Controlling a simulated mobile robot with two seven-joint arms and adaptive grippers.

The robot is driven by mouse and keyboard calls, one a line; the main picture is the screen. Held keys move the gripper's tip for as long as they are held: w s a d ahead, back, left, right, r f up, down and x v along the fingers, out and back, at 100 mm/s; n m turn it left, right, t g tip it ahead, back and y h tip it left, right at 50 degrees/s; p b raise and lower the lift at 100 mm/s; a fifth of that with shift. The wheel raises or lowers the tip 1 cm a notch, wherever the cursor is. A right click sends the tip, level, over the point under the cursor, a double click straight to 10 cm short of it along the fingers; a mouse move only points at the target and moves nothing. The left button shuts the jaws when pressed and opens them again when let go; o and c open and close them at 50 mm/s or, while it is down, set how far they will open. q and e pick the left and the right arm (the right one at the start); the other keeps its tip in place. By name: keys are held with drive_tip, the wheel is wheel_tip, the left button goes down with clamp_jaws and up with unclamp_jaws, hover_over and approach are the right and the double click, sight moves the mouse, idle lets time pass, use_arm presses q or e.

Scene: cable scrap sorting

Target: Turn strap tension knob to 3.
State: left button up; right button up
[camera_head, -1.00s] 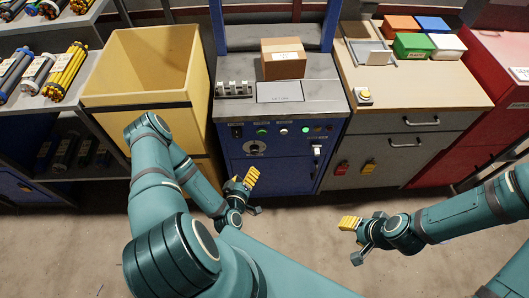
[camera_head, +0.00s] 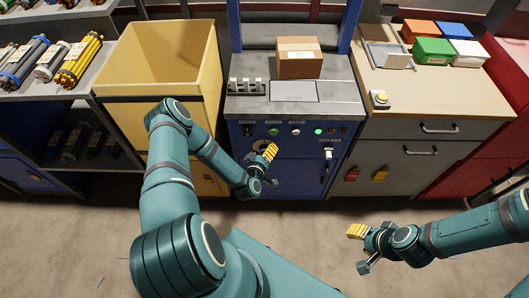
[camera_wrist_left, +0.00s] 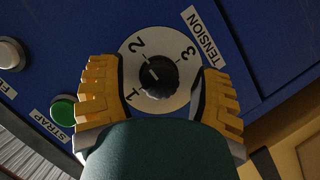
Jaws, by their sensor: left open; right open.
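The strap tension knob (camera_wrist_left: 157,76) is a black knob on a round pale dial (camera_wrist_left: 130,62) marked 1, 2 and 3, beside a TENSION label (camera_wrist_left: 203,36). Its white mark sits on the side toward 2; its exact setting is hard to read. My left gripper (camera_wrist_left: 158,70) is open, with one yellow finger on each side of the dial and the knob between them, not visibly gripped. In the head view my left gripper (camera_head: 267,167) is at the blue machine's front and covers most of the dial. My right gripper (camera_head: 358,249) is open and empty over the floor.
The blue machine (camera_head: 290,165) carries a cardboard box (camera_head: 299,66) on top. A green button (camera_wrist_left: 64,110) by a STRAP label and a white button (camera_wrist_left: 10,53) are near the dial. A yellow bin (camera_head: 202,95) stands left, a drawer bench (camera_head: 440,90) right.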

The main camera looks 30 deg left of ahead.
use_arm(q)
clamp_jaws()
drive_tip(key=shift+r, duration=0.1)
